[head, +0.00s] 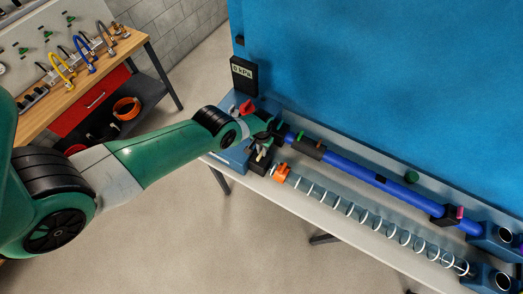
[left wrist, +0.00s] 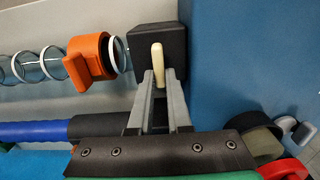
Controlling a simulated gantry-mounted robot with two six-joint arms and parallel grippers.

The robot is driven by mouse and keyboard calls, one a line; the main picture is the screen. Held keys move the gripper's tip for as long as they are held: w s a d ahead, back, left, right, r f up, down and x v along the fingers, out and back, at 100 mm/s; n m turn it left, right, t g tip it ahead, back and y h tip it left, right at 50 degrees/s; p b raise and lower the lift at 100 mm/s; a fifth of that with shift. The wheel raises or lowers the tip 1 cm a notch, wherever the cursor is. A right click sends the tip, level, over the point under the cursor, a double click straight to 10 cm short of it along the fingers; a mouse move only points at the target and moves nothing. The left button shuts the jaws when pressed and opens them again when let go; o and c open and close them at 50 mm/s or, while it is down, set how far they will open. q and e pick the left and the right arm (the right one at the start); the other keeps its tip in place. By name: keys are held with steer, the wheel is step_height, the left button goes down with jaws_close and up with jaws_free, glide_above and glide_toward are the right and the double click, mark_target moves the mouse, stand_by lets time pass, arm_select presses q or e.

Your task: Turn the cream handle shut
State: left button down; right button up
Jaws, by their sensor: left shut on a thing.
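The cream handle (left wrist: 157,57) sits on a dark square block (left wrist: 124,54) in the left wrist view. My left gripper (left wrist: 160,76) has its two grey fingers on either side of the handle and is shut on it. The handle's upper end shows beyond the fingertips. In the head view my left gripper (head: 266,143) reaches the left end of the bench, and a small pale bit of the handle (head: 262,155) shows there. My right gripper is in neither view.
An orange clamp (head: 281,173) and a clear ringed tube (head: 350,209) lie right of the block. A blue pipe (head: 360,169) with a dark sleeve runs behind. A red handle (head: 247,107) and a kPa display (head: 243,73) stand near my wrist.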

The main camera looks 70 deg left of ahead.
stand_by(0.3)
arm_select(q)
steer(key=c, duration=0.9)
jaws_free()
steer(key=shift+o, duration=0.2)
step_height(320, 180, up, 12)
steer(key=p, duration=1)
steer(key=shift+f+p, duration=0.25)
steer(key=shift+p, duration=0.15)
